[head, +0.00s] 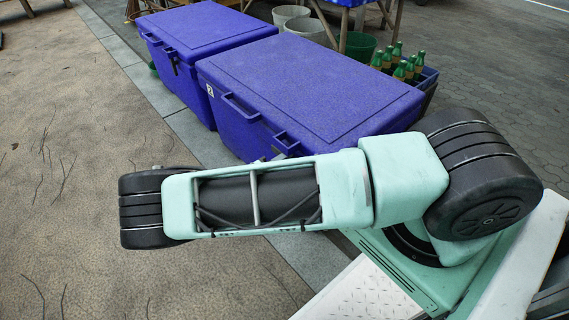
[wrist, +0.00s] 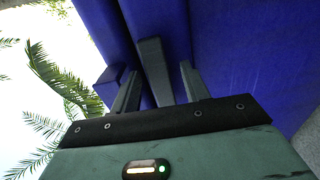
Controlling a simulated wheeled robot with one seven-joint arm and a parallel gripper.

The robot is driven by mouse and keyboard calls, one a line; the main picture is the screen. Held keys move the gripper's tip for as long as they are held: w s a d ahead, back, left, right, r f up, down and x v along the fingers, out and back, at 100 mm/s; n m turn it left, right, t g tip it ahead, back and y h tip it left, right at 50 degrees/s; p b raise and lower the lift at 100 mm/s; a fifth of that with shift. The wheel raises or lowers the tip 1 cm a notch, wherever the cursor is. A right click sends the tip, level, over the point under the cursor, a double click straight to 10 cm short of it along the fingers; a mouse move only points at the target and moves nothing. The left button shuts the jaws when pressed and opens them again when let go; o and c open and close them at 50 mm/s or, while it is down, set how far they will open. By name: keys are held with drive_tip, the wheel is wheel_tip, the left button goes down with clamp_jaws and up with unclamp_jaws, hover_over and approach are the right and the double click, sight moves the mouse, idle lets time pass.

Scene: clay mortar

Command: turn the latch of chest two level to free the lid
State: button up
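Chest two (head: 310,85) is the nearer blue chest, with a white number label (head: 210,90) on its front and its lid down. In the wrist view, its blue wall (wrist: 245,50) fills the upper right. A dark grey bar that looks like the latch (wrist: 153,62) stands out against the blue. My gripper (wrist: 160,80) is open, with one finger on each side of this bar. Narrow gaps seem to show between bar and fingers; contact is hard to tell. In the head view my arm hides the gripper and most of the latch area.
Another blue chest (head: 205,30) stands beside chest two, farther back. A crate of green bottles (head: 400,65), a green tub (head: 358,46) and grey buckets (head: 305,27) stand behind. Sandy ground (head: 80,110) and a paved strip lie open at the left.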

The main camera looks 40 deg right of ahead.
drive_tip(key=a+p, duration=0.1)
drive_tip(key=a, duration=1.6)
drive_tip(key=shift+s+a, duration=0.2)
drive_tip(key=shift+s, duration=0.1)
drive_tip(key=shift+r, duration=0.1)
